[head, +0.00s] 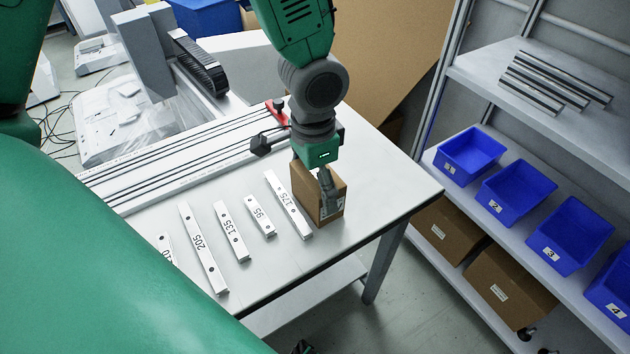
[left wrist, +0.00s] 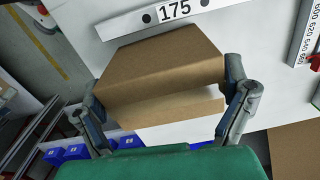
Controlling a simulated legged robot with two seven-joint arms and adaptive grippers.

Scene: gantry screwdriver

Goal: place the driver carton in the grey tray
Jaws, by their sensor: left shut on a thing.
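The brown driver carton (head: 305,191) is near the right end of the white table, just right of the strip marked 175. It looks upright and at table level; I cannot tell whether its base touches the top. My left gripper (head: 328,193) comes down on it from above and is shut on it. I cannot make out a grey tray in either view. My right gripper is not in view.
Several numbered white strips (head: 203,248) lie in a row on the table (head: 393,190). A rail with a black and red clamp (head: 277,112) runs behind them. The table's right corner is clear.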

